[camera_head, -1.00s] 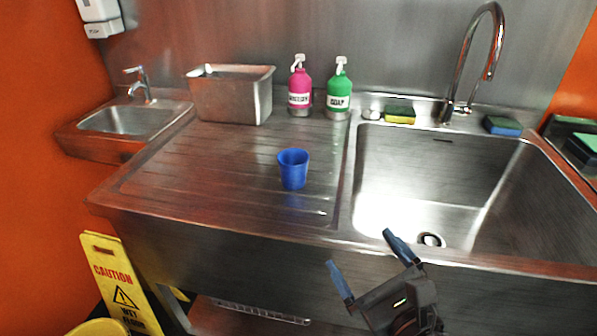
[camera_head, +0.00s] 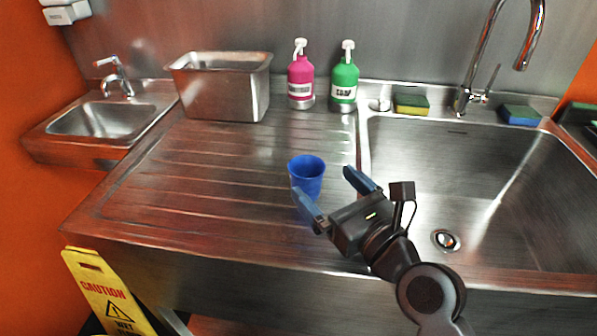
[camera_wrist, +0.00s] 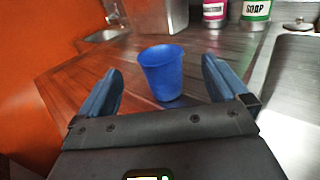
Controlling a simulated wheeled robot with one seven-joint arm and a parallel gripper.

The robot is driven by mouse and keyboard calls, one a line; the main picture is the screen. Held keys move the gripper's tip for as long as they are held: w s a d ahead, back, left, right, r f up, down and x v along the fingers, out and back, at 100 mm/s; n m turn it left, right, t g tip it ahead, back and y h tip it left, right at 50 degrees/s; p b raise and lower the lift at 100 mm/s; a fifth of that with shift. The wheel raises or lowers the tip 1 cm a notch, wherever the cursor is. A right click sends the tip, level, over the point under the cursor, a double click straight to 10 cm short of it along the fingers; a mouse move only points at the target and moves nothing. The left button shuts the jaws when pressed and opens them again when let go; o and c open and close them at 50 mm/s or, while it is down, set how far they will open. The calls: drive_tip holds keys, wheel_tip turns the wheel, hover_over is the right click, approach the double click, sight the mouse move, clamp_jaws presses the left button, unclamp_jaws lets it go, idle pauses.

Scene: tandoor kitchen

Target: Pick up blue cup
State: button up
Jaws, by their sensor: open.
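The blue cup (camera_head: 308,172) stands upright on the ribbed steel drainboard (camera_head: 215,190), left of the large sink. My gripper (camera_head: 336,192) is open, just in front and to the right of the cup in the head view. Its left finger overlaps the cup's lower edge in that view. In the wrist view the cup (camera_wrist: 161,73) stands ahead, between the two open blue fingers (camera_wrist: 160,88) and a little beyond them. Nothing is held.
A steel bin (camera_head: 220,88), a pink bottle (camera_head: 301,80) and a green soap bottle (camera_head: 344,82) stand behind the cup. Sponges (camera_head: 411,104) lie on the back ledge. The large sink basin (camera_head: 470,190) is right; a small sink (camera_head: 103,119) is far left.

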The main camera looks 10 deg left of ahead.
sight(306, 166)
drive_tip(key=shift+x, duration=3.5)
drive_tip(key=shift+c, duration=0.5)
drive_tip(key=c, duration=1)
